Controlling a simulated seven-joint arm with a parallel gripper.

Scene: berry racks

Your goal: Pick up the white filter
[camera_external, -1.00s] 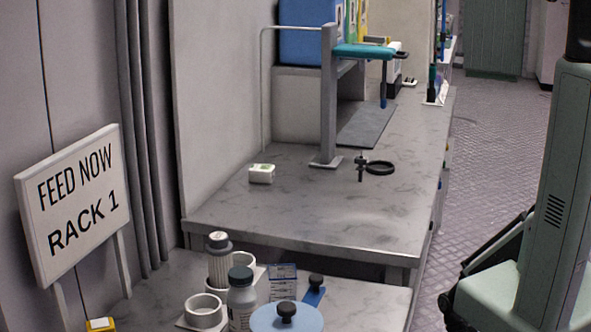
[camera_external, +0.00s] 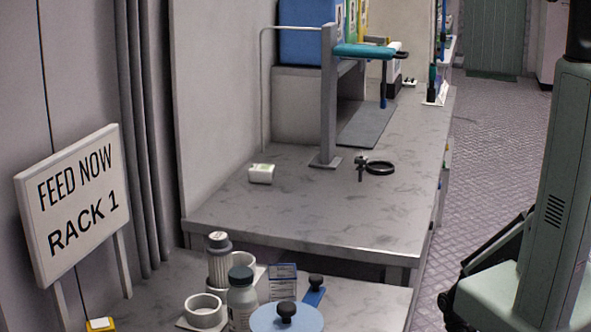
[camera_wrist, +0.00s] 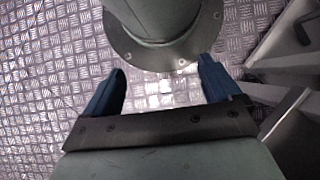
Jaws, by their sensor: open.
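A white pleated filter (camera_external: 219,266) with a grey cap stands upright on the near bench in the external view, behind a white ring-shaped holder and to the left of a white bottle with a dark cap. My gripper (camera_wrist: 162,88) shows in the wrist view with its two blue fingers apart and nothing between them. It is above the metal tread floor, facing a round flanged base. The filter is not in the wrist view, and my gripper is not in the external view.
Near the filter are a white ring holder (camera_external: 203,311), a white bottle (camera_external: 241,298), a blue disc with a black knob (camera_external: 286,318) and a printed card (camera_external: 282,279). A sign (camera_external: 76,205) reads "FEED NOW RACK 1". The far bench (camera_external: 300,215) has clear room at its front.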

